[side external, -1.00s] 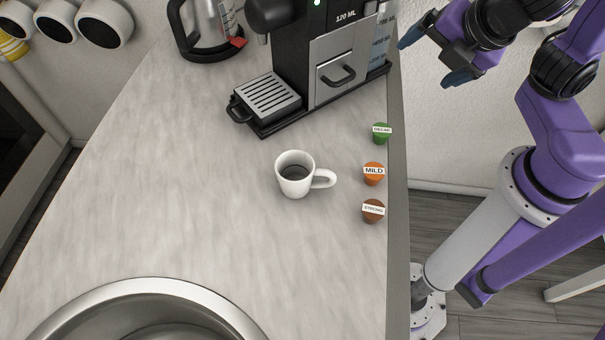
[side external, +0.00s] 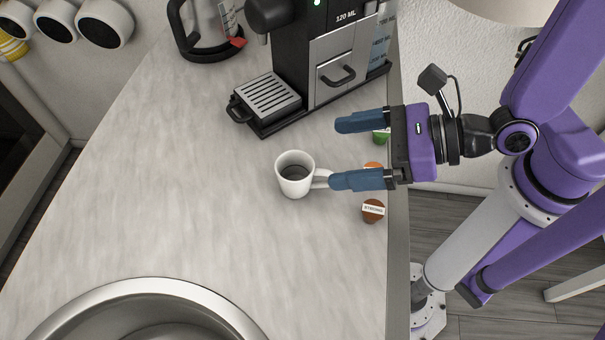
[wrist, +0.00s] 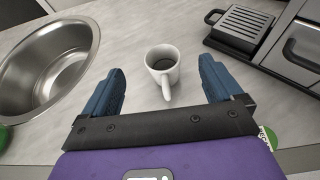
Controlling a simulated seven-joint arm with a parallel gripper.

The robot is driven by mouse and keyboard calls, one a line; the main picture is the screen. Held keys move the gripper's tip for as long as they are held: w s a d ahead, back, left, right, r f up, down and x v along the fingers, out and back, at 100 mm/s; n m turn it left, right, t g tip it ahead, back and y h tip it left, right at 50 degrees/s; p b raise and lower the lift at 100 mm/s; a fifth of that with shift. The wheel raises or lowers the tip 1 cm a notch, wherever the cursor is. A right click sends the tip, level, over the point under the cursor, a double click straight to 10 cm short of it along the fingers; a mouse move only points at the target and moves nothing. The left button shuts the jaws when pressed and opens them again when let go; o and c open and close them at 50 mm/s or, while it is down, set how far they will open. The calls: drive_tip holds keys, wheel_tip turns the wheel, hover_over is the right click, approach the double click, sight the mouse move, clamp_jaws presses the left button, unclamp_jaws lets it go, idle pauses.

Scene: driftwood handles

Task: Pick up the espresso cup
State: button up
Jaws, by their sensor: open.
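The white espresso cup (side external: 292,177) stands upright on the grey counter, with dark liquid or a dark inside showing. Its handle points right, toward my gripper. My gripper (side external: 352,152) is open and empty, to the right of the cup in the side view, its blue fingers pointing at it. The lower finger overlaps the end of the handle in that view; I cannot tell whether they touch. In the wrist view the cup (wrist: 162,66) is ahead of and between the fingertips of my gripper (wrist: 160,75), its handle toward me.
A coffee machine (side external: 338,73) with a drip tray (side external: 268,94) stands behind the cup. A brown STRONG capsule (side external: 373,212) is near the counter's right edge; MILD (side external: 374,165) and DECAF (side external: 381,138) are partly hidden by my gripper. A sink (side external: 150,290) is in front. The counter left of the cup is clear.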

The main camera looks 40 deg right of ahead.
sight(320, 170)
wheel_tip(320, 170, down, 4)
drive_tip(key=shift+x, duration=3.8)
drive_tip(key=shift+r, duration=0.1)
drive_tip(key=c, duration=1.2)
